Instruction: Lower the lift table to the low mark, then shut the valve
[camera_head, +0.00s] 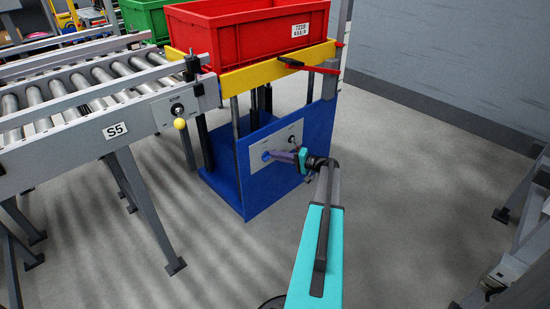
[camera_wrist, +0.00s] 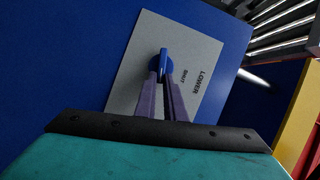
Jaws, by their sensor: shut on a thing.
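The lift table (camera_head: 260,72) has a yellow top on a blue frame, raised on posts, and bears a red crate (camera_head: 225,42). The valve's blue handle (camera_wrist: 164,62) sits on a grey plate (camera_wrist: 200,55) lettered LOWER and SHUT. My gripper (camera_head: 274,156) reaches the plate on the blue front panel. In the wrist view its purple fingers (camera_wrist: 166,85) are shut on the handle, hiding part of it.
A roller conveyor (camera_head: 85,85) marked S5 stands at the left, with a yellow knob (camera_head: 180,124) on its end plate. A green crate (camera_head: 147,18) is behind. A grey wall (camera_head: 450,60) closes the back right. The floor in front is clear.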

